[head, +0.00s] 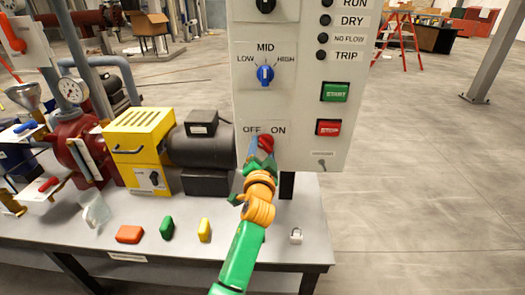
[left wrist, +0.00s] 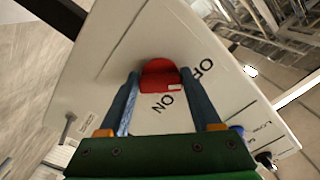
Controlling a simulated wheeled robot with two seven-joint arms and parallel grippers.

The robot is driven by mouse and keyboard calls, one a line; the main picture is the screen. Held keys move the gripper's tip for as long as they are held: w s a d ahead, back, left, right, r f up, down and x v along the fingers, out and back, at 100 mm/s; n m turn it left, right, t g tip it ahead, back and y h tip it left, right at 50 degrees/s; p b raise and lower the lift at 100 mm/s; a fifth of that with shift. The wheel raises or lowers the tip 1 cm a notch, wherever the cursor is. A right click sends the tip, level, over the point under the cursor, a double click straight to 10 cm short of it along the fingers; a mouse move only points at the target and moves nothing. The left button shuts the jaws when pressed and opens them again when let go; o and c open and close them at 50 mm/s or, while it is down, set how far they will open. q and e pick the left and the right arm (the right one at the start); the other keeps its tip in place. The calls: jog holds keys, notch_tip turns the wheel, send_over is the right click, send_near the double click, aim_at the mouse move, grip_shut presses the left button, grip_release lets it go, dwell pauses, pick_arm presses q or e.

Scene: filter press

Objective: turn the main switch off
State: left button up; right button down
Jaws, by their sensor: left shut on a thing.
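The main switch is a red knob (head: 265,142) at the bottom of the grey control panel (head: 218,15), by the labels OFF and ON. My left gripper (head: 256,146) reaches up to it from below, its fingers hiding part of the knob. In the left wrist view the blue fingers of my left gripper (left wrist: 158,80) stand on either side of the red knob (left wrist: 160,72), shut on it. A small white mark on the knob faces the label side, between ON and OFF; its exact setting is hard to tell. My right gripper is not in view.
A bench (head: 185,225) holds coloured blocks, a padlock (head: 296,236), a yellow box (head: 138,135) and a pump motor.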

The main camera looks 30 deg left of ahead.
pick_arm(q)
jog(key=shift+r, duration=0.1)
jog(key=o, duration=1.4)
jog(key=v, duration=0.7)
jog(key=shift+b, duration=0.35)
